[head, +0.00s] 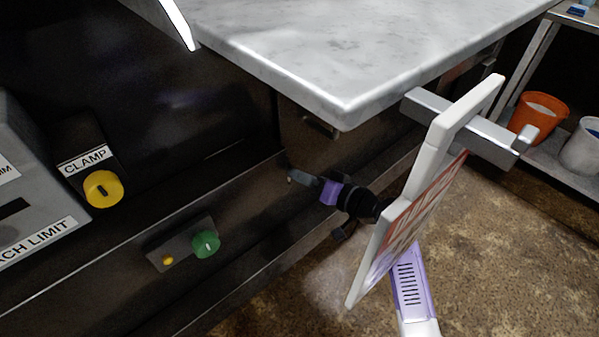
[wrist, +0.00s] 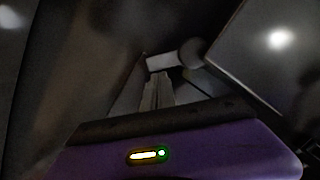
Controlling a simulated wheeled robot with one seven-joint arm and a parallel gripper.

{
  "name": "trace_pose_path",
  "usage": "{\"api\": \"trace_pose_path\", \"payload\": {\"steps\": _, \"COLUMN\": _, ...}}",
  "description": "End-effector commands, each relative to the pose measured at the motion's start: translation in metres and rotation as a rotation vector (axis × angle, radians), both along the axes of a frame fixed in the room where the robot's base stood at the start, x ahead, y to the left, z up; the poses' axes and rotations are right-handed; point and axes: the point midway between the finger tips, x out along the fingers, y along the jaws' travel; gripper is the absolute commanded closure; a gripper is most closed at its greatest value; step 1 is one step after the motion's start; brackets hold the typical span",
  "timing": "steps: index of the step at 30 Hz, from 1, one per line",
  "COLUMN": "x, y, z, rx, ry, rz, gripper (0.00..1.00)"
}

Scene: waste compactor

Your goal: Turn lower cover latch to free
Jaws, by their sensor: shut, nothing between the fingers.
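My gripper (head: 293,174) is low in front of the dark machine panel (head: 255,200), under the pale counter, and points left at the panel. In the wrist view its fingers (wrist: 158,92) are together and empty. Just beyond the fingertips is a light grey bar (wrist: 172,61) with a rounded end (wrist: 192,53); it may be the lower cover latch. I cannot tell whether the fingers touch it, nor how far it is turned. In the head view the latch cannot be made out at the fingertips.
A marbled counter slab (head: 340,50) overhangs my gripper. A white-framed sign (head: 420,200) on a metal bar (head: 470,125) hides part of my arm. A yellow CLAMP knob (head: 103,189) and a green knob (head: 206,243) are at left. Buckets (head: 538,117) stand on a shelf at right.

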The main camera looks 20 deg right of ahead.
Motion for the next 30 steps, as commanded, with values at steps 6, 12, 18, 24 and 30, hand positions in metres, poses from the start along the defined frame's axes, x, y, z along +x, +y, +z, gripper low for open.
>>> {"api": "trace_pose_path", "payload": {"steps": 6, "x": -0.001, "y": 0.003, "z": -0.014, "rx": 0.198, "ry": 0.065, "rz": 0.0, "gripper": 1.0}}
{"api": "trace_pose_path", "payload": {"steps": 12, "x": -0.003, "y": 0.008, "z": -0.023, "rx": 0.377, "ry": 0.123, "rz": 0.0, "gripper": 1.0}}
{"api": "trace_pose_path", "payload": {"steps": 18, "x": -0.004, "y": 0.014, "z": -0.03, "rx": 0.538, "ry": 0.176, "rz": 0.0, "gripper": 1.0}}
{"api": "trace_pose_path", "payload": {"steps": 24, "x": -0.006, "y": 0.019, "z": -0.035, "rx": 0.664, "ry": 0.217, "rz": 0.0, "gripper": 1.0}}
{"api": "trace_pose_path", "payload": {"steps": 30, "x": -0.007, "y": 0.023, "z": -0.038, "rx": 0.744, "ry": 0.242, "rz": 0.001, "gripper": 1.0}}
